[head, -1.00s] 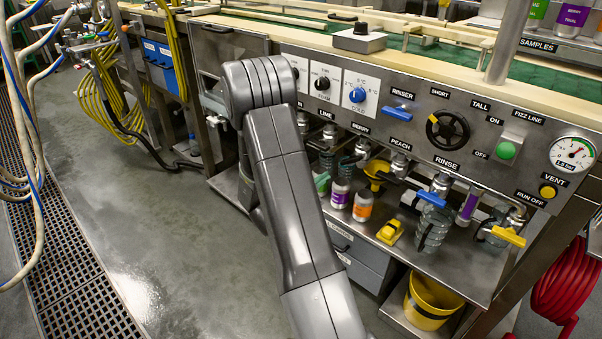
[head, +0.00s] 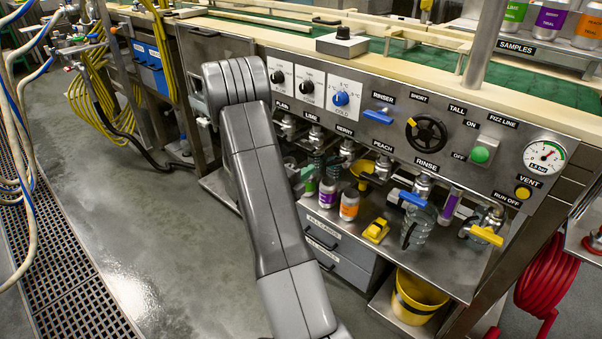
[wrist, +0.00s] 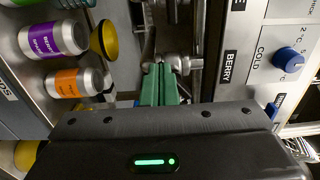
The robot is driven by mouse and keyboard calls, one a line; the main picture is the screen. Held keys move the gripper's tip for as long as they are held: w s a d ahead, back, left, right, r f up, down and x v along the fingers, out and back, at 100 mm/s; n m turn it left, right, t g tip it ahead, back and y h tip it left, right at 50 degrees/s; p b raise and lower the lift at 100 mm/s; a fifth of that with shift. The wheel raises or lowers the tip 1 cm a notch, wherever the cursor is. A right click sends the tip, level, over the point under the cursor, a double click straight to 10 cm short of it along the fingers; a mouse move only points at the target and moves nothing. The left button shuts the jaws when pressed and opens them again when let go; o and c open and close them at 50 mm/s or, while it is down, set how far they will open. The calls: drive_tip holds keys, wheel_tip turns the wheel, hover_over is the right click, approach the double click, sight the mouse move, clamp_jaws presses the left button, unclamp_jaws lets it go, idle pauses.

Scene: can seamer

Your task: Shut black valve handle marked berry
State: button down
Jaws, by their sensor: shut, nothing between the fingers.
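The BERRY label (head: 345,130) is on the steel panel, with a metal valve (head: 347,148) below it. In the wrist view the BERRY label (wrist: 227,68) reads sideways and the metal valve (wrist: 182,62) is beside it. My gripper (wrist: 160,72) has green fingers, shut with nothing between them. Their tips are close to the valve's pipework; I cannot tell whether they touch. A dark narrow piece (wrist: 149,45) just beyond the tips may be the black handle, but its angle is unclear.
Other valves carry a blue handle (head: 413,198) and a yellow handle (head: 486,236).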

sight(336, 162)
drive_tip(key=b+x, duration=0.1)
drive_tip(key=x, duration=0.3)
drive_tip(key=shift+w+d+b, duration=0.1)
drive_tip(key=shift+w+b, duration=0.15)
drive_tip(key=shift+b, duration=0.15)
drive_tip(key=shift+s+d+r+b, duration=0.25)
drive_tip(key=shift+s+d+b, duration=0.15)
drive_tip(key=shift+d, duration=0.1)
idle(0.9)
drive_tip(key=shift+w+a+r+b, duration=0.15)
drive_tip(key=shift+r+b, duration=0.4)
drive_tip(key=shift+b, duration=0.55)
drive_tip(key=shift+r+b, duration=0.5)
drive_tip(key=shift+b, duration=0.2)
